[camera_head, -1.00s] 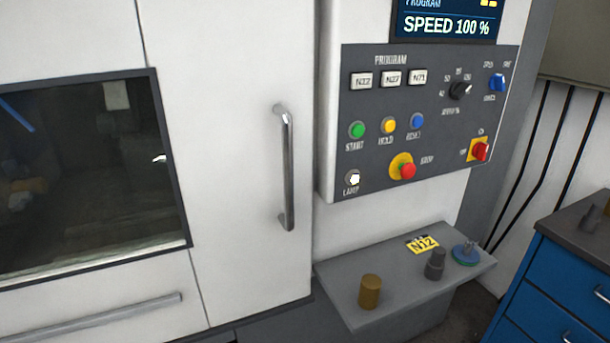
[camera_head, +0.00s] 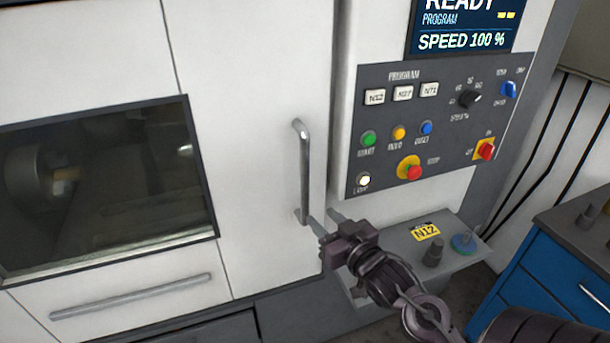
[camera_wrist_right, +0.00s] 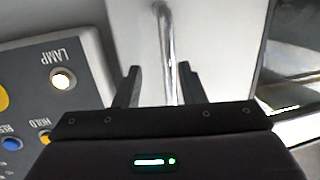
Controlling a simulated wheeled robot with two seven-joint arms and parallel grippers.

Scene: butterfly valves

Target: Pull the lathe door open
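The lathe door (camera_head: 255,130) is a white panel and looks shut, its right edge beside the control panel. Its vertical metal handle (camera_head: 304,170) stands near that edge. My right gripper (camera_head: 326,216) is by the lower end of the handle, fingers pointing toward the door. In the right wrist view the handle (camera_wrist_right: 168,45) lines up between the two spread fingers of the gripper (camera_wrist_right: 160,70), nearer one finger. The fingers are open, not closed on it. Whether the bar is fully between the fingertips I cannot tell. My left gripper is not in view.
The control panel (camera_head: 440,110) with buttons and a lit lamp is right of the door. Below it a grey shelf (camera_head: 400,240) holds a dark cylinder (camera_head: 433,251) and a blue-green part (camera_head: 464,243), close to my right arm. A blue cabinet (camera_head: 550,275) stands at the right.

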